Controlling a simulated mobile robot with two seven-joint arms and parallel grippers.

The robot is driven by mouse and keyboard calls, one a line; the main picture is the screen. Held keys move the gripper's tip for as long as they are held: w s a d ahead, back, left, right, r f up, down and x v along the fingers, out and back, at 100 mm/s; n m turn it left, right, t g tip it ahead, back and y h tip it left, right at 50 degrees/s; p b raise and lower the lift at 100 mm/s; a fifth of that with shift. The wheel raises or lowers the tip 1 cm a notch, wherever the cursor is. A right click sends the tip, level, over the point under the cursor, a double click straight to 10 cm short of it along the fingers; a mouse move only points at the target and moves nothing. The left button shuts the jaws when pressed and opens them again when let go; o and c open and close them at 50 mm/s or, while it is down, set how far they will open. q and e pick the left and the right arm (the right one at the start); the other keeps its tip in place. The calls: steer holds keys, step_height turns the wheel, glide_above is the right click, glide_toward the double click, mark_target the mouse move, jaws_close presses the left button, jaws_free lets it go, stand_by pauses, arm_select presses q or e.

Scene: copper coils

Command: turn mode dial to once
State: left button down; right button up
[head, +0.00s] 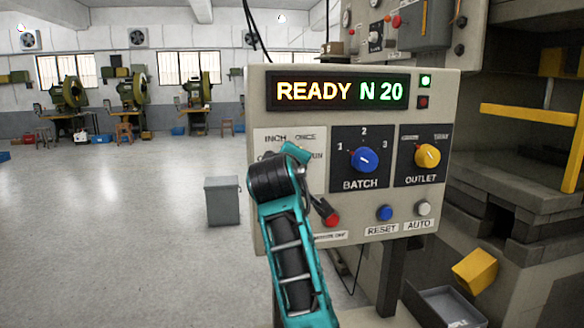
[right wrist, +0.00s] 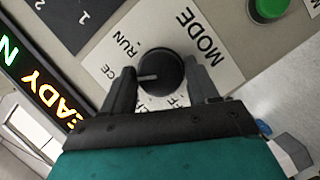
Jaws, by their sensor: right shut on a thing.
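The mode dial (right wrist: 162,72) is a black round knob with a white pointer line on a white plate marked MODE. In the right wrist view its pointer aims left, toward a label ending in CE (right wrist: 108,72), partly covered by a finger. RUN is beside that label. My right gripper (right wrist: 163,76) has one finger on each side of the dial and is shut on it. In the head view my teal arm hides the dial; the words INCH and ONCE show on the plate (head: 285,138) above it. My left gripper is in neither view.
The control box has a lit display (head: 340,92) reading READY N 20, a blue BATCH dial (head: 364,159), a yellow OUTLET dial (head: 427,155) and a red button (head: 332,220). A green button (right wrist: 268,10) shows in the wrist view. A press stands at right; open floor lies left.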

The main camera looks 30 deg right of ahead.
steer(key=o, duration=1)
steer(key=shift+o, duration=0.2)
steer(key=v, duration=1.2)
steer(key=shift+s+a+b, duration=0.25)
steer(key=shift+s+b, duration=0.1)
steer(key=shift+b, duration=0.1)
